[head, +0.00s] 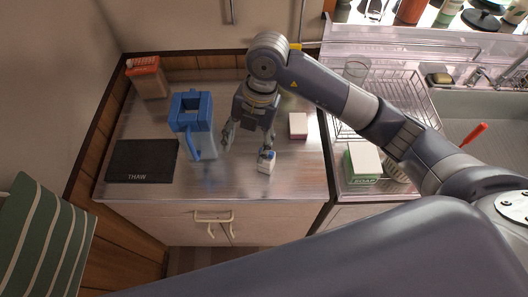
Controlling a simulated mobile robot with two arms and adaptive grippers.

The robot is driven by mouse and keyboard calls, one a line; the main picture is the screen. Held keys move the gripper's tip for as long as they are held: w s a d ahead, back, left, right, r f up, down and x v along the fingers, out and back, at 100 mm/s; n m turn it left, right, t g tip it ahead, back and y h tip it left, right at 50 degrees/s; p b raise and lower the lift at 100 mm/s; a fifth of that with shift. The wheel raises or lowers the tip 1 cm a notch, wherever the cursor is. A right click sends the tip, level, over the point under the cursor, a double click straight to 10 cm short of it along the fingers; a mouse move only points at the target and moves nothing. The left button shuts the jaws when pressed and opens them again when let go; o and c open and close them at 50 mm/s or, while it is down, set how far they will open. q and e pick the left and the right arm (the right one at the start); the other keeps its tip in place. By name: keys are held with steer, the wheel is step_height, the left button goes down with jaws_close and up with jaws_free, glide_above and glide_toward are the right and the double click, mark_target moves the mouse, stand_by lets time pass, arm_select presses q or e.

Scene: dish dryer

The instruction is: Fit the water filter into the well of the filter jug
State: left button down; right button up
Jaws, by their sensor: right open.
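The filter jug (191,111) stands upright left of centre on the steel counter. It has a blue top with a square well opening, a blue handle towards me and a clear body. The small white water filter with a blue top (266,162) stands on the counter to the right of the jug, near the front. My right gripper (247,148) points down between jug and filter, its fingers spread and nothing held. Its right fingertip is right by the filter's far side; I cannot tell whether they touch. My left gripper is out of view.
A black THAW mat (142,161) lies left of the jug, and an orange-brown carton (147,78) stands at the back left. A pink-and-white box (298,126) is right of the gripper. A dish rack (395,92), soap box (362,162) and sink (480,115) are further right.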

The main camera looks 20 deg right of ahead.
steer(key=d+h, duration=0.1)
steer(key=w+d+m, duration=0.1)
steer(key=d, duration=0.1)
steer(key=w+d+h, duration=0.1)
steer(key=d, duration=0.1)
steer(key=shift+w+d+r+h, duration=0.1)
steer(key=shift+d+h, duration=0.05)
steer(key=shift+h, duration=0.15)
steer(key=p, duration=0.1)
glide_above(266, 160)
steer(key=w, duration=0.1)
step_height(266, 160, down, 4)
steer(key=shift+w+d+f, duration=0.1)
steer(key=shift+d+f, duration=0.05)
steer(key=shift+f, duration=0.1)
step_height(266, 160, down, 5)
steer(key=shift+d+r+p, duration=0.1)
steer(key=shift+d+p, duration=0.05)
steer(key=shift+p, duration=1.05)
steer(key=shift+w+f, duration=0.1)
steer(key=shift+f, duration=0.35)
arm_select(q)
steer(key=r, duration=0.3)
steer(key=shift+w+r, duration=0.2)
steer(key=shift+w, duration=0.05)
arm_select(e)
steer(key=c, duration=1.3)
